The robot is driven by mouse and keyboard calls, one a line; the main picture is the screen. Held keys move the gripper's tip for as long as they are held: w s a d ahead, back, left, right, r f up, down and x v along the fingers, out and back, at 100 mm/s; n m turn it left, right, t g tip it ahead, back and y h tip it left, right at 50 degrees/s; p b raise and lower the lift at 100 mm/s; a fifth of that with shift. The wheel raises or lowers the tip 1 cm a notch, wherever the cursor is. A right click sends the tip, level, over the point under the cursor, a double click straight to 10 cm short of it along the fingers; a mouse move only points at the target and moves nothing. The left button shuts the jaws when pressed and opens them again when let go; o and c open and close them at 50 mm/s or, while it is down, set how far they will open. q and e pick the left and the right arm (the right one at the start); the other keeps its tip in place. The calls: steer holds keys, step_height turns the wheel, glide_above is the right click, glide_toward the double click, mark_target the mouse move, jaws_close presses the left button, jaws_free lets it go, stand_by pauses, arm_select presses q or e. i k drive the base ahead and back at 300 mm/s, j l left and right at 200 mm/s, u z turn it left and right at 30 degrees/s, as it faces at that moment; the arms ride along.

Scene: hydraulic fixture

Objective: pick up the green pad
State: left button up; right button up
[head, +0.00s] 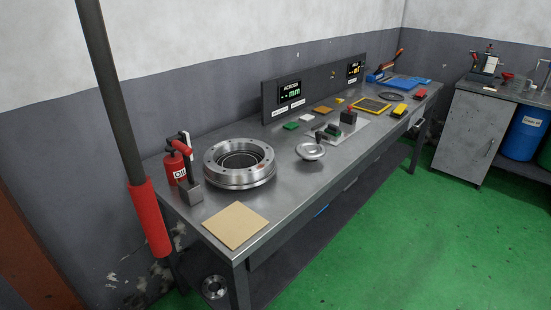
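A small flat green pad (290,126) lies on the grey metal workbench (285,178), near its back edge and below the display panel. Nothing covers it. It lies left of an orange-brown pad (322,110) and behind a silver dished disc (310,151). Neither of my grippers shows in the head view.
A large metal ring (239,185), a red oil can (178,162) and a tan sheet (235,225) occupy the bench's near end. A small fixture (330,131) stands right of the pad. A dark pole with a red sleeve (150,218) rises at left. Green floor in front is clear.

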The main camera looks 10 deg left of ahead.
mark_target(333, 130)
steer(key=u, duration=0.3)
steer(key=i+l+u, duration=0.3)
steer(key=u, duration=0.15)
steer(key=i+l+u, duration=0.25)
steer(key=l+u, duration=0.15)
